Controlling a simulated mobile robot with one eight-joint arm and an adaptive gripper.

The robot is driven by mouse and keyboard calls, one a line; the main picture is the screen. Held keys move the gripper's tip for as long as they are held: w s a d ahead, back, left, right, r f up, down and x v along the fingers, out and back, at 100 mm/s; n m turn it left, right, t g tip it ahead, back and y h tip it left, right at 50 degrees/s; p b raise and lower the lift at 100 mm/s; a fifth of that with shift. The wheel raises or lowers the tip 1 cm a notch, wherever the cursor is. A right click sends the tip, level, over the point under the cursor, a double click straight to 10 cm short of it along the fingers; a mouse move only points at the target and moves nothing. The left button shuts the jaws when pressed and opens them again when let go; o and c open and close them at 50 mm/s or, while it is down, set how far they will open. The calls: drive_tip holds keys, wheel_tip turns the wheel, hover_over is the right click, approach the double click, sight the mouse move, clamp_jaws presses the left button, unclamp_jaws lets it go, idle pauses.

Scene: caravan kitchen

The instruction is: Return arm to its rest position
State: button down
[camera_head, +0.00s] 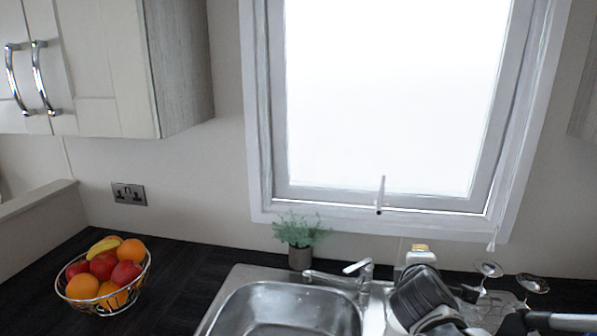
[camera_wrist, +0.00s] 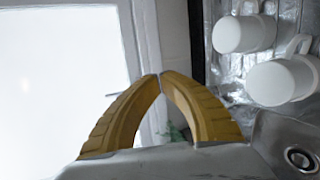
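My gripper (camera_wrist: 160,75) shows in the wrist view with two curved yellow fingers. Their tips meet, and nothing is held between them. In the head view, dark and grey parts at the lower right, which look like part of my arm, stand in front of the draining area beside the sink. The gripper's fingers cannot be made out there.
A steel sink (camera_head: 235,300) with a tap (camera_head: 345,280) lies below the window. A wire fruit bowl (camera_head: 105,300) stands at left, and a potted plant (camera_head: 300,258) behind the sink. Glasses (camera_head: 532,284) are at right. White mugs (camera_wrist: 280,80) show in the wrist view.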

drive_tip(key=s+a+f+m+g+y, duration=0.2)
drive_tip(key=s+a+m, duration=0.2)
drive_tip(key=s+m, duration=0.3)
drive_tip(key=s+a+f+m+g+y, duration=0.3)
drive_tip(key=s+m, duration=0.5)
drive_tip(key=s, duration=0.6)
drive_tip(key=shift+a+f+y, duration=0.2)
drive_tip(key=shift+a+y, duration=0.1)
drive_tip(key=shift+a, duration=0.6)
